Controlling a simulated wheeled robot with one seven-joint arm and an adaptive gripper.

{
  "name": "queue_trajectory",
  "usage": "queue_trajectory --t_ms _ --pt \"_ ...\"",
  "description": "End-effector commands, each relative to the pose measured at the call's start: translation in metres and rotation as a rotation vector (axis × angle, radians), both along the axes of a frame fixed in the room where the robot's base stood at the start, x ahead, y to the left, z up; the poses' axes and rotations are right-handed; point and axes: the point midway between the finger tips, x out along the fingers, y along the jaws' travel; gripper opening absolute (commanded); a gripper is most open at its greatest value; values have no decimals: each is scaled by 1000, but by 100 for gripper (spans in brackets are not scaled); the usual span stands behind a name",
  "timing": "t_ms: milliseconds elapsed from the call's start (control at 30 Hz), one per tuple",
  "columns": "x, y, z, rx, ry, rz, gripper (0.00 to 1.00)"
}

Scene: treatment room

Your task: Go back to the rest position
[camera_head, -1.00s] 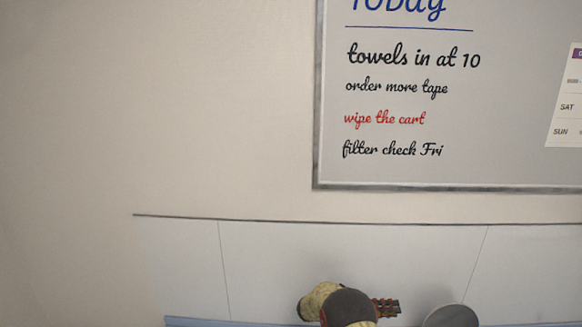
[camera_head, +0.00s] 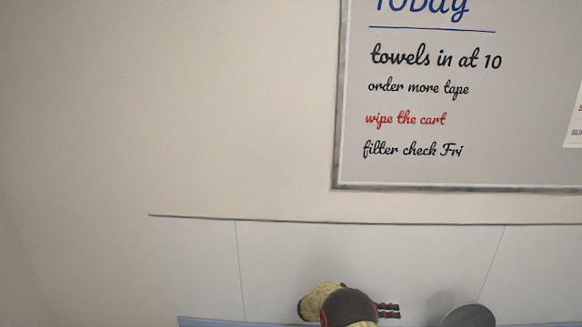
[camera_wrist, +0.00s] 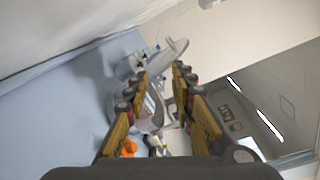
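My gripper (camera_head: 388,310) is at the bottom edge of the head view, pointing right, with my wrist and forearm beside it. In the wrist view my gripper (camera_wrist: 161,78) shows two yellow-and-dark fingers with a gap between them. It is open, and I see nothing held. A pale curved, dish-like thing (camera_wrist: 150,124) shows beyond and between the fingers; its distance is hard to tell.
A whiteboard (camera_head: 440,175) hangs on the wall. A grey rounded thing (camera_head: 468,316) is right of my gripper. A blue surface (camera_wrist: 50,125) fills the left of the wrist view. A small orange thing (camera_wrist: 129,148) is partly hidden.

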Motion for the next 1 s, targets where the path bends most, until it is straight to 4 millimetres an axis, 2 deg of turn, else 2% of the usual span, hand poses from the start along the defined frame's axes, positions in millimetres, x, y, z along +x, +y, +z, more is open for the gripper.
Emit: queue_trajectory --t_ms 167,233,333,433,600,1000 --pt "-16 0 -29 66 -132 -36 25" --pt "-29 0 -46 102 -192 -66 25" --pt "-54 4 -69 164 -308 -134 25" --pt "-83 11 -76 235 -477 -244 25" --pt "-129 30 -71 330 -784 -475 25" --pt "-205 74 -29 416 -1319 -967 25"
